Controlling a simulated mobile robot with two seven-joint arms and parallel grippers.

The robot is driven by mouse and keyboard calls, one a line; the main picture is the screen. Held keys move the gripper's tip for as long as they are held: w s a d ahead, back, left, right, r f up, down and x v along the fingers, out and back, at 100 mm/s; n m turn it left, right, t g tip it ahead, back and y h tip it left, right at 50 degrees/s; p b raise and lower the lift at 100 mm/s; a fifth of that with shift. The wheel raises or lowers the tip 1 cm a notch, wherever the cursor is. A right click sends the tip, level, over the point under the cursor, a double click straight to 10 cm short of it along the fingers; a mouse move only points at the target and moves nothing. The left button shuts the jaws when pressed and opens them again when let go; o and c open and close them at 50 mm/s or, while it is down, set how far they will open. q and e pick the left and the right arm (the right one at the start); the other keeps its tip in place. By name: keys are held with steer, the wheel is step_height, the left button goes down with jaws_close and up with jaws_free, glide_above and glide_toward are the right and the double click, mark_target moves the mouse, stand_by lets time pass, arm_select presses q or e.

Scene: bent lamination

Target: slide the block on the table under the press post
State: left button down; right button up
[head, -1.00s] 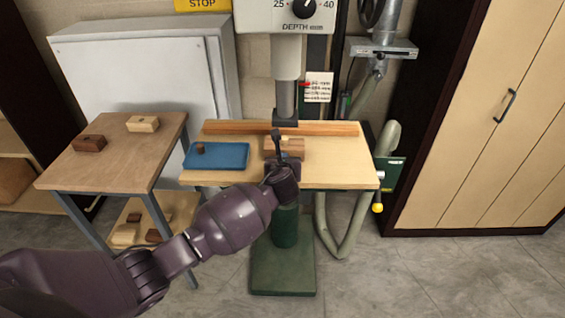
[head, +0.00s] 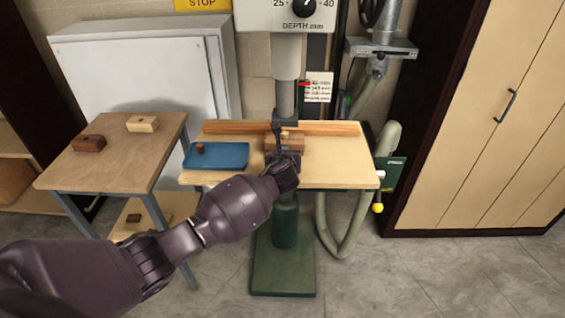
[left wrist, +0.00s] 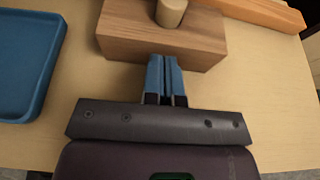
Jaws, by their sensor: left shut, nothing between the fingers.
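The brown wooden block (head: 298,143) with a light peg on top lies on the press table (head: 340,162), just in front of the press post (head: 285,97) and its dark foot (head: 285,117). My left gripper (head: 284,157) is at the block's front side, and my wrist partly hides the block. In the left wrist view the block (left wrist: 130,40) lies straight ahead. The blue fingers of my left gripper (left wrist: 165,62) are shut and empty, with their tips at the block's front face, seemingly touching it. My right gripper is out of view.
A wooden fence (head: 230,127) runs along the back of the press table. A blue tray (head: 232,165) with a small brown piece lies at left. A side table (head: 110,167) holds two more blocks (head: 88,143) (head: 142,124). The table's right part is clear.

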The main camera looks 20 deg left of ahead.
arm_select(q)
steer(key=shift+w+a, duration=0.2)
steer(key=shift+w, duration=0.4)
steer(key=shift+w+a, duration=0.1)
steer(key=shift+w, duration=0.25)
steer(key=shift+w+a+b, duration=0.1)
steer(key=shift+w+b, duration=0.2)
steer(key=shift+b, duration=0.05)
steer(key=shift+w+a, duration=0.1)
steer(key=shift+w, duration=0.25)
steer(key=shift+w, duration=0.25)
